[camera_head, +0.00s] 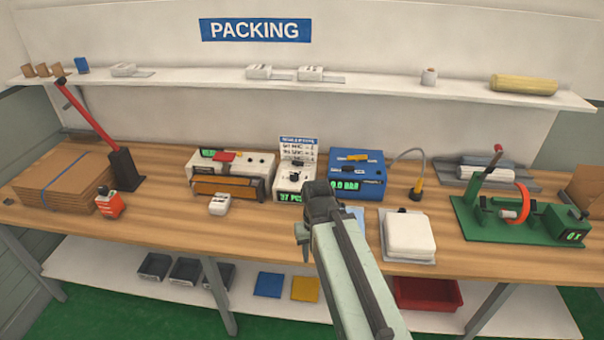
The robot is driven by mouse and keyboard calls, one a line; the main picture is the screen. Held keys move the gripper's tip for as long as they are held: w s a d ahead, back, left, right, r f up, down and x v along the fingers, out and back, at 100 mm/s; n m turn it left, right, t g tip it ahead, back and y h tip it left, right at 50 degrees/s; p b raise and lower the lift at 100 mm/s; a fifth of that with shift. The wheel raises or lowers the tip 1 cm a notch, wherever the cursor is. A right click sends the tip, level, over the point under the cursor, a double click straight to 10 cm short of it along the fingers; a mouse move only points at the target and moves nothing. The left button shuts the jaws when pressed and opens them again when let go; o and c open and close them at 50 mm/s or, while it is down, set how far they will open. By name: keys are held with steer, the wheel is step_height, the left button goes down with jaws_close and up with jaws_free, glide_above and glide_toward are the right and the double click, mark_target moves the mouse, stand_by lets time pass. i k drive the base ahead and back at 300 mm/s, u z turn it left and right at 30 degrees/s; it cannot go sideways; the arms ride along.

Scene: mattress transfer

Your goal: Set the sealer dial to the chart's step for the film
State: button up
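A white sealer-like machine (262,162) with a brown-orange front bar and a red part on top stands at the left middle of the bench. A small white unit (281,184) with a dark dial (295,175) and a green display stands to its right. I cannot tell the dial's setting. A chart card (299,148) with a blue heading stands behind this unit; its rows are too small to read surely. My gripper (304,243) is in front of the unit, above the bench's front part, and covers part of the unit's right side. Its finger opening is not clear.
A blue machine (372,171) reading 0.0 BAR stands right of the dial unit. A small white device (220,204) lies in front of the sealer. A white-topped scale (409,236) and a green machine (470,228) stand farther right. Cardboard (62,185) and a red-handled lever (92,118) are left.

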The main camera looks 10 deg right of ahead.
mark_target(293, 176)
steer(key=z, duration=0.05)
steer(key=i, duration=1)
